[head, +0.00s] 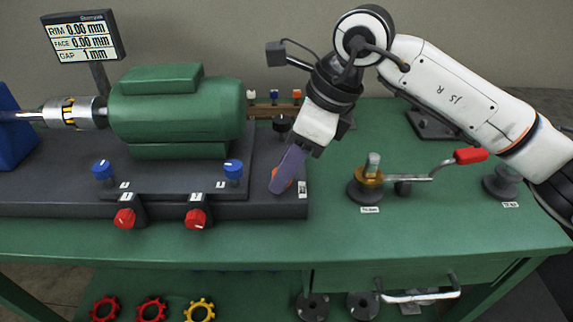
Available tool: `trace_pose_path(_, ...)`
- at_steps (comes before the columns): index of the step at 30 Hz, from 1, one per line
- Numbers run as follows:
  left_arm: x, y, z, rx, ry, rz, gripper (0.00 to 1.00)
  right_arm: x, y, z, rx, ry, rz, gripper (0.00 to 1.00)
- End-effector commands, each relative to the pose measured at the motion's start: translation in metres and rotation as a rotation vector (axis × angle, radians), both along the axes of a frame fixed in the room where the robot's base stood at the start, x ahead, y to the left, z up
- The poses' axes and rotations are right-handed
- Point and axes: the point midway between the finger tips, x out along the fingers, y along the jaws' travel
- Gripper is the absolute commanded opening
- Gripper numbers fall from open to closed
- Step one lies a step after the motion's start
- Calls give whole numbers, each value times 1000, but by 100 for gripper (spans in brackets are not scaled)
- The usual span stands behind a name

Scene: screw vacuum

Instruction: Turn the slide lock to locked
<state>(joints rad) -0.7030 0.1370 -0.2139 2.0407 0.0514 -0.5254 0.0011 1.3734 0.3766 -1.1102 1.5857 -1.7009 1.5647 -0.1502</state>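My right gripper (288,172) reaches down from the upper right to the right end of the dark base plate (60,197). Its purple-grey finger points down and toward the front, over a small orange-red part (275,175) beside a small label (302,188). This part may be the slide lock. The finger covers most of it, so its position and any contact are unclear. The fingers line up in this view, so I cannot see a gap between them. My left gripper is not in view.
A green motor (178,105) stands on the base, with blue knobs (233,170) and red knobs (196,218) in front. A crank with a red handle (470,156) stands to the right. A display (82,38) is at upper left. The green table's (250,238) front strip is clear.

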Motion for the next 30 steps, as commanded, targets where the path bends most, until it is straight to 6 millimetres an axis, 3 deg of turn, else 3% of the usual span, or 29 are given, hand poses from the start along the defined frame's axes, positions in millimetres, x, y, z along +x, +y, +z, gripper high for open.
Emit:
trace_pose_path(11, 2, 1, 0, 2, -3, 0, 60, 0, -1, 3, -1, 0, 2, 46)
trace_pose_path(24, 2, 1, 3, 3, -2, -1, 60, -8, -29, 73, 0, -3, 1, 46)
trace_pose_path(30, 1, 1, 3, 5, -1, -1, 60, -10, -37, 92, -1, 0, 1, 46)
